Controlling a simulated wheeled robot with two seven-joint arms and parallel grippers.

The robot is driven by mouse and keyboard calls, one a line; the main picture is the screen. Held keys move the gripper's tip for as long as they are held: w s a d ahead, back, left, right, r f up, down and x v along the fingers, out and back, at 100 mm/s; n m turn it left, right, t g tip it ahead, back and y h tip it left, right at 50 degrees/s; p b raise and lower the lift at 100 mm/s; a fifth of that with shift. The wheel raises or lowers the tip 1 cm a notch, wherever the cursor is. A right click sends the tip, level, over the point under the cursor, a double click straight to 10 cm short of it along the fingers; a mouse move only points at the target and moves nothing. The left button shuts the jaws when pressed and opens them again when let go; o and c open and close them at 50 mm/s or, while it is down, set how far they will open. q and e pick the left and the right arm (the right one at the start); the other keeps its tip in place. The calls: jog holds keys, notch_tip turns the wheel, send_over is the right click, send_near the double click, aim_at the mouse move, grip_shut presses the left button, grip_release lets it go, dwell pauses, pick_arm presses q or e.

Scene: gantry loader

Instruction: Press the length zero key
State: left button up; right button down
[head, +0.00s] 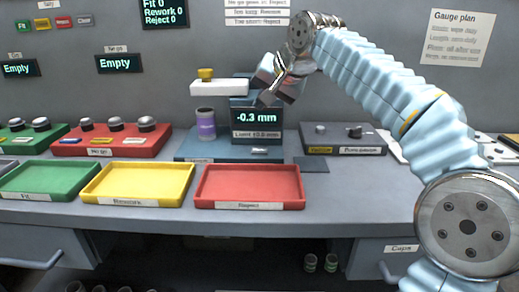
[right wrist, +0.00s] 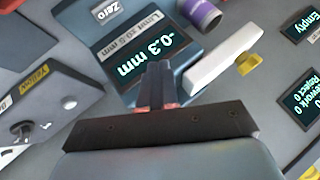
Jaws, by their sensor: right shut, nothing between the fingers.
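The length gauge's display (head: 256,118) reads -0.3 mm, with a limit label under it, on a blue base (head: 190,157). A small pale key (head: 259,151) sits on the base in front of the display. In the right wrist view a white plate marked Zero (right wrist: 104,11) lies beyond the display (right wrist: 152,55). My right gripper (head: 268,94) is shut and empty, above the display in the head view. Its fingertips (right wrist: 157,70) overlap the display's near edge in the right wrist view, apart from the Zero plate. My left gripper is not in view.
A purple cylinder (head: 206,125) stands on the gauge base, under a white arm (head: 219,89) with a yellow knob. Green (head: 40,195), yellow (head: 135,201) and red (head: 250,204) trays line the front. A dark box with knobs (head: 342,150) stands right.

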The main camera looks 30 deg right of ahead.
send_over(262, 151)
notch_tip(262, 151, down, 6)
jog(key=shift+f, duration=0.1)
jog(key=shift+f+b, duration=0.65)
jog(key=shift+b, duration=0.1)
jog(key=shift+f+b, duration=0.45)
jog(key=shift+f, duration=0.15)
jog(key=shift+f, duration=0.1)
dwell(1.0)
jog(key=shift+f+b, duration=0.3)
jog(key=shift+f+b, duration=0.3)
jog(key=shift+f, duration=0.1)
dwell(0.6)
jog(key=shift+r, duration=0.1)
jog(key=shift+r+p, duration=0.7)
jog(key=shift+p, duration=0.15)
